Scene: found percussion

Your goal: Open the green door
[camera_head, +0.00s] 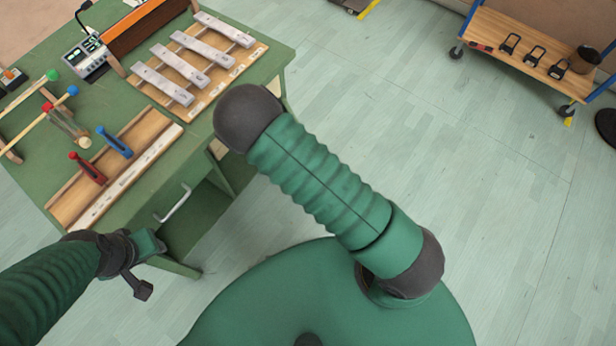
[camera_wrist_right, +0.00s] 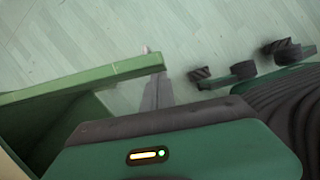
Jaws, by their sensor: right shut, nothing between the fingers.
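The green workbench (camera_head: 225,85) fills the left of the head view. A pale bar handle (camera_head: 173,203) stands on its dark green front (camera_head: 205,222), below the top's near edge. I cannot tell from this view how far the door stands open. In the right wrist view a green panel edge (camera_wrist_right: 85,81) runs across the left, with a dark recess under it. My right gripper (camera_wrist_right: 157,93) is shut and empty near the end of that edge; contact is unclear. In the head view my right arm hides it. My left gripper (camera_head: 145,268) is beside the bench's near corner, its jaws unclear.
The bench top holds a xylophone-like set of metal bars (camera_head: 190,65), a wooden tray (camera_head: 115,165) with red and blue handled tools, mallets, and a small electronic device (camera_head: 85,55). A wheeled wooden cart (camera_head: 520,50) stands at upper right. The floor between is clear.

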